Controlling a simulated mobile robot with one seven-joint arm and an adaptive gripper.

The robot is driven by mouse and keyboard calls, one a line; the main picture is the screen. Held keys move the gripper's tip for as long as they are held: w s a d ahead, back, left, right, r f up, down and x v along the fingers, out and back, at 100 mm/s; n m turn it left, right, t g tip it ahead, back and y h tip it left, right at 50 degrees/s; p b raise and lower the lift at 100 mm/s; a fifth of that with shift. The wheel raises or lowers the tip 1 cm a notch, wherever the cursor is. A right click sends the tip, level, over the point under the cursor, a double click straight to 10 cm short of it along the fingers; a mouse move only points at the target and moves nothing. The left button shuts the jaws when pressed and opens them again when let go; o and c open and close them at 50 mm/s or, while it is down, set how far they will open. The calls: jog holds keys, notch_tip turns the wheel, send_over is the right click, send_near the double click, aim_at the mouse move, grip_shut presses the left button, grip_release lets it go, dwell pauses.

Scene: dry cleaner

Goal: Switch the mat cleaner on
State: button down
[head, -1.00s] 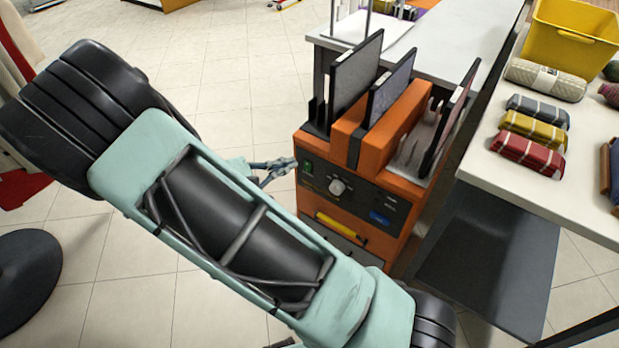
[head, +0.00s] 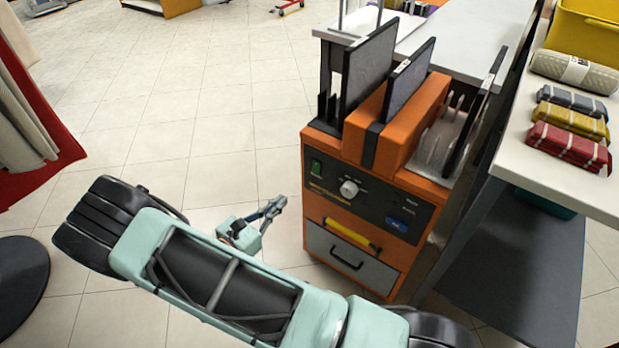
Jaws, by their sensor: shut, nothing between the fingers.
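The mat cleaner is an orange cabinet (head: 321,150) with a dark front panel (head: 365,200), right of centre in the head view. A green switch (head: 316,168) sits at the panel's upper left. A pale round knob (head: 349,188) is in the middle, and a blue button (head: 396,225) is at lower right. I cannot tell the switch's position at this size. Dark framed mats (head: 367,72) stand upright in the top. My gripper (head: 277,205) is shut and empty. It appears to the left of the panel and lower than the switch, apart from the machine.
A white table (head: 560,165) with rolled mats or towels (head: 567,143) and a yellow bin (head: 590,27) stands at the right. A light counter (head: 465,40) is behind the cleaner. Tiled floor (head: 220,100) is open at the left. A red-edged garment display (head: 50,120) is at far left.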

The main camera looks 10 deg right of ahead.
aim_at(315, 172)
jog(key=shift+w+d, duration=0.1)
jog(key=b+x, duration=0.3)
jog(key=x, duration=1)
jog(key=shift+w+d, duration=0.3)
jog(key=shift+f, duration=0.1)
jog(key=shift+w+d+f+t+h+b, duration=0.25)
jog(key=shift+f+t+h+b, duration=0.1)
jog(key=shift+b, duration=0.5)
jog(key=shift+r, duration=0.25)
jog(key=shift+s+a, duration=0.1)
